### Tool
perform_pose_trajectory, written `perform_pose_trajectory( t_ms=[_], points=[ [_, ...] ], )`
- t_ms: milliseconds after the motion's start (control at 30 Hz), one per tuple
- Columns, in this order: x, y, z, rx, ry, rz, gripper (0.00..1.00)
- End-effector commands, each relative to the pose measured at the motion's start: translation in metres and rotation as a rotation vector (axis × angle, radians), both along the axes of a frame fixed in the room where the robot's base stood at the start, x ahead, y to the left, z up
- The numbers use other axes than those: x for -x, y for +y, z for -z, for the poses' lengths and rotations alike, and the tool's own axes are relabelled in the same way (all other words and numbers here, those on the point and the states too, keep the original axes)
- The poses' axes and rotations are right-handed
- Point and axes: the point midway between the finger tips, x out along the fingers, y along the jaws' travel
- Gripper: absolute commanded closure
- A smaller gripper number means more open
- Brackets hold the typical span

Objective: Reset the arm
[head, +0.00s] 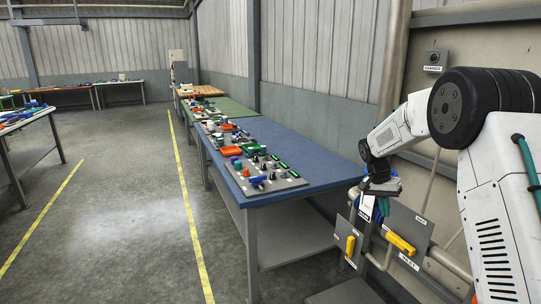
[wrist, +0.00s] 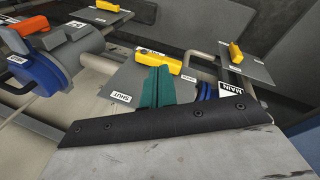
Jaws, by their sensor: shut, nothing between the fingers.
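My gripper (head: 383,205) hangs at the right in the head view, in front of a grey plate with a yellow handle (head: 400,243). Its teal fingers (wrist: 157,86) are together in the wrist view, with nothing between them. Beyond them is a grey plate (wrist: 122,82) marked SHUT, with a yellow handle (wrist: 158,61) on it. A blue part (wrist: 204,92) shows just right of the fingers, beside a white MAIN label (wrist: 231,88). I cannot tell whether the fingers touch any of these.
Pipes and a second yellow handle (head: 350,246) stand close to my gripper. A blue-topped bench (head: 300,150) with controls and orange trays runs along the wall to the left. The aisle floor (head: 125,200) is clear.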

Motion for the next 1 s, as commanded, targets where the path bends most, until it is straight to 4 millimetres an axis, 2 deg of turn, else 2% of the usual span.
perform_pose_trajectory(
  t_ms=[33, 267, 400, 600, 800, 1000],
  points=[
    [0.016, 0.006, -0.012, -0.02, 0.017, -0.041, 1.0],
    [0.095, 0.031, -0.054, -0.113, 0.091, -0.23, 1.0],
    [0.157, 0.05, -0.087, -0.173, 0.111, -0.354, 1.0],
    [0.249, 0.075, -0.12, -0.245, 0.11, -0.51, 1.0],
    [0.336, 0.095, -0.135, -0.29, 0.076, -0.636, 1.0],
    [0.412, 0.11, -0.136, -0.308, 0.011, -0.717, 1.0]
  ],
)
